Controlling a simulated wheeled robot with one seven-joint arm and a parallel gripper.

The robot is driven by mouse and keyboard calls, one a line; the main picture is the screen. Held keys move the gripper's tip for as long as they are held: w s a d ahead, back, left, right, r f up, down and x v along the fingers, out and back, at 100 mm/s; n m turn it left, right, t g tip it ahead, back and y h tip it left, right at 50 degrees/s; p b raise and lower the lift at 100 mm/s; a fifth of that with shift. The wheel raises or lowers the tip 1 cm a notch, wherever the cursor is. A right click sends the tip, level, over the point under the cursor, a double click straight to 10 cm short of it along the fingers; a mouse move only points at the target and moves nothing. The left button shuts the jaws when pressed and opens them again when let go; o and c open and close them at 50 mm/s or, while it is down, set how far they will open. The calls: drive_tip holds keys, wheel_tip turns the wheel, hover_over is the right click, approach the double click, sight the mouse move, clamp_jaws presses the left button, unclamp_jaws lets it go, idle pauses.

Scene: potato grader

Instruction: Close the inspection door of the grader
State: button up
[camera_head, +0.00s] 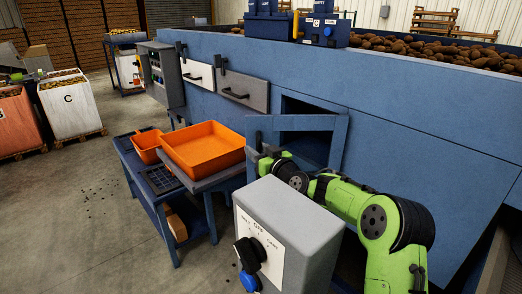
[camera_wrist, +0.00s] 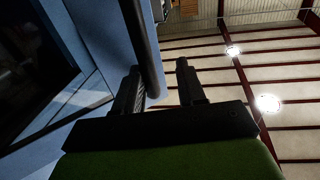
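The inspection door (camera_head: 265,124) is a blue framed panel on the front of the blue grader (camera_head: 400,110). It stands swung out from a dark opening (camera_head: 303,104), which shows above and behind it. My gripper (camera_head: 266,160) is at the lower left part of the door, partly hidden by my wrist. In the wrist view its two dark fingers (camera_wrist: 161,88) are apart. A dark bar (camera_wrist: 143,45) runs down between them, close to the left finger, with a gap to the right finger. A blue surface lies to its left. Whether the bar touches a finger is unclear.
A grey control box (camera_head: 290,235) with a knob stands in front of my arm.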

drive_tip(key=shift+d, duration=0.2)
drive_tip(key=b+v, duration=0.3)
drive_tip(key=v, duration=1.2)
drive_tip(key=shift+s, duration=0.35)
drive_tip(key=shift+d, duration=0.1)
